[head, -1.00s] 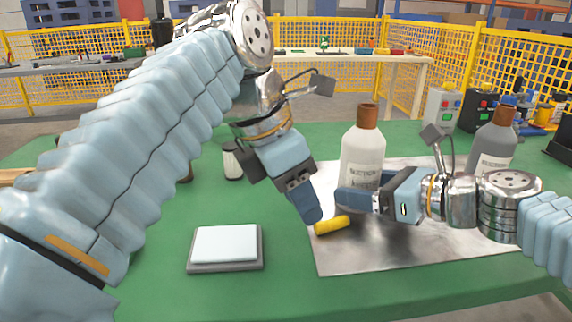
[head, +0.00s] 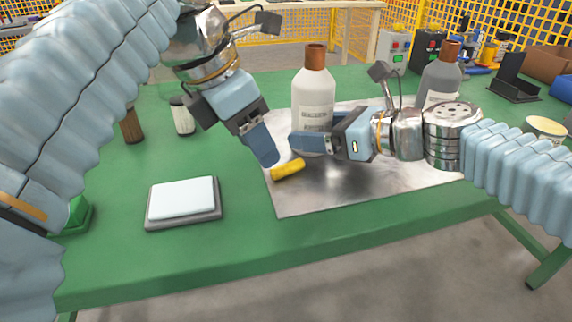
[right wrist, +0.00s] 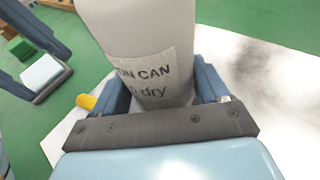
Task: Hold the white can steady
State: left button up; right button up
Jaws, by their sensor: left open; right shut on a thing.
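The white can (head: 314,92) is a white bottle shape with a brown cap, standing upright on the grey metal sheet (head: 390,178). My right gripper (head: 308,144) is shut on its lower body from the right. The right wrist view shows the can's label (right wrist: 147,78) between the two blue fingers of my right gripper (right wrist: 165,95). My left gripper (head: 266,156) is open, pointing down at the left of the can and apart from it. A short yellow cylinder (head: 288,169) lies beside its fingertips; I cannot tell if they touch.
A flat pad with a white top (head: 182,198) lies at the left on the green table (head: 250,245). A grey bottle (head: 440,78) stands behind my right wrist. A white-and-black container (head: 182,116) and a brown one (head: 132,124) stand at the back left.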

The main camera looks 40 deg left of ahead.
aim_at(274, 169)
pick_arm(q)
jog(key=x, duration=0.5)
jog(key=shift+s+d, duration=0.1)
jog(key=shift+d, duration=0.05)
grip_shut()
